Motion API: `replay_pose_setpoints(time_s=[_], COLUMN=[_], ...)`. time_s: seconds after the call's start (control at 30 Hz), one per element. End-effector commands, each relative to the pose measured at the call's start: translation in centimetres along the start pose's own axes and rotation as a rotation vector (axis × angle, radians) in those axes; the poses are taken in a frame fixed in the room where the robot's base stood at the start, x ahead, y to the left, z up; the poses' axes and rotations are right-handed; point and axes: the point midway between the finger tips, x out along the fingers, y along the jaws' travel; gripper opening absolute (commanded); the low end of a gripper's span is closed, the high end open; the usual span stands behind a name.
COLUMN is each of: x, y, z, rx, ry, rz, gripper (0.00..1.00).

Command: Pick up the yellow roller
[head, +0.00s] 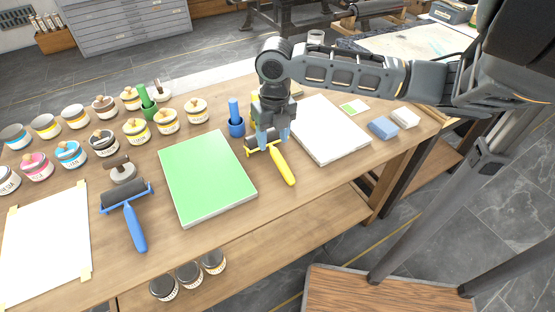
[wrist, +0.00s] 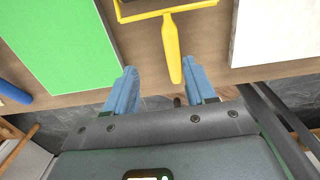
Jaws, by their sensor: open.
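The yellow roller (head: 282,166) lies on the wooden table between the green block and the white stack, its handle toward the front edge. Its roller head is partly hidden behind my gripper in the head view. My gripper (head: 271,138) hangs over the roller's frame, open and empty. In the wrist view the yellow handle (wrist: 172,50) points down toward the space between the blue fingertips of my gripper (wrist: 162,88). The handle's end lies near the right fingertip. I cannot tell the exact height of the fingers above the table.
A green block (head: 207,176) lies to the left and a white paper stack (head: 322,130) to the right. A blue-handled roller (head: 128,205) lies farther left. A blue cup (head: 236,127) stands just left of my gripper. Several ink cans (head: 133,131) fill the back left.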

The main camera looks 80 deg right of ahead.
Motion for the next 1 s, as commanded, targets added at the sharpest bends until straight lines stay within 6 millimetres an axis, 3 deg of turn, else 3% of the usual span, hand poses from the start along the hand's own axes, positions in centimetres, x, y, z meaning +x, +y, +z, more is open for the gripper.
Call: replay_pose_setpoints(time_s=[0.13, 0.7, 1.0], x=[0.8, 7.3, 7.9], y=[-1.7, -1.7, -1.8], z=[-0.6, -0.8, -0.8], rx=[-0.007, -0.004, -0.006], ry=[0.025, 0.023, 0.022], rz=[-0.032, -0.028, -0.029], gripper=[0.55, 0.55, 0.55])
